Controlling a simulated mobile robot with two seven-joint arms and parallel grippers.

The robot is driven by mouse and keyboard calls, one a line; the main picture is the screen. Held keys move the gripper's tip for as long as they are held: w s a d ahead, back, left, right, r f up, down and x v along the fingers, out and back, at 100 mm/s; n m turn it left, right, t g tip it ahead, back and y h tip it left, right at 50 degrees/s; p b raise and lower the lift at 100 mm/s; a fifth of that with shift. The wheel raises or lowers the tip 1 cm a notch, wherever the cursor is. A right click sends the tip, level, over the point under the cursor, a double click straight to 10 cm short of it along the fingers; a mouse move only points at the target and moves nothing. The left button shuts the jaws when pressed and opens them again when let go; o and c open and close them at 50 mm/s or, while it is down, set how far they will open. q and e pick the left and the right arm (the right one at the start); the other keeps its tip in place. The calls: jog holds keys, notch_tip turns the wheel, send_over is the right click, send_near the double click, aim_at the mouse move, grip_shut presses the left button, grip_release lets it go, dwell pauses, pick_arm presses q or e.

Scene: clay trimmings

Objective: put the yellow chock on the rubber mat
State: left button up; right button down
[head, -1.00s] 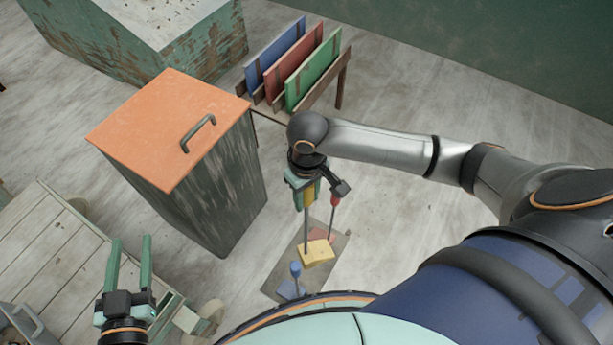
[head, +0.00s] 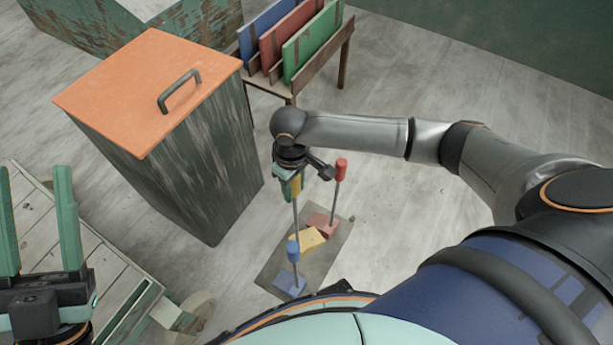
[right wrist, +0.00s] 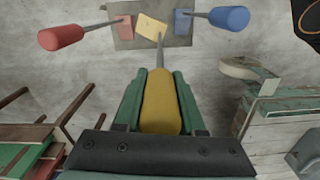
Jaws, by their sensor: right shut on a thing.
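The yellow chock (head: 308,238) is a yellow wedge on a thin rod with a yellow handle. My right gripper (head: 290,186) is shut on that handle, which lies between the green fingers (right wrist: 160,85) in the right wrist view. The wedge is over the grey rubber mat (head: 322,260), between the red and blue chocks, turned slightly in the wrist view (right wrist: 151,27). I cannot tell whether its underside touches the mat. My left gripper (head: 42,225) is open and empty at the left edge, far from the mat.
The red chock (head: 325,222) and blue chock (head: 289,284) stand on the mat, with upright handles close to the yellow one. An orange-lidded bin (head: 150,90) stands left of the mat. A rack of coloured boards (head: 312,50) is behind. A slatted cart (head: 80,235) is at left.

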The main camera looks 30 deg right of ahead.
aim_at(295, 209)
jog(key=shift+w+f+b, duration=0.25)
jog(key=shift+f+b, duration=0.05)
jog(key=shift+f, duration=0.65)
notch_tip(295, 209, down, 9)
jog(key=b, duration=0.5)
jog(key=shift+f, duration=0.2)
pick_arm(q)
jog(key=shift+h, duration=0.8)
jog(key=f, duration=0.3)
jog(key=s+f, duration=0.1)
jog(key=shift+d+f, duration=0.3)
jog(key=shift+f, duration=0.05)
pick_arm(e)
jog(key=shift+r, duration=0.1)
jog(key=c, duration=0.5)
grip_release()
jog(key=shift+f, duration=0.2)
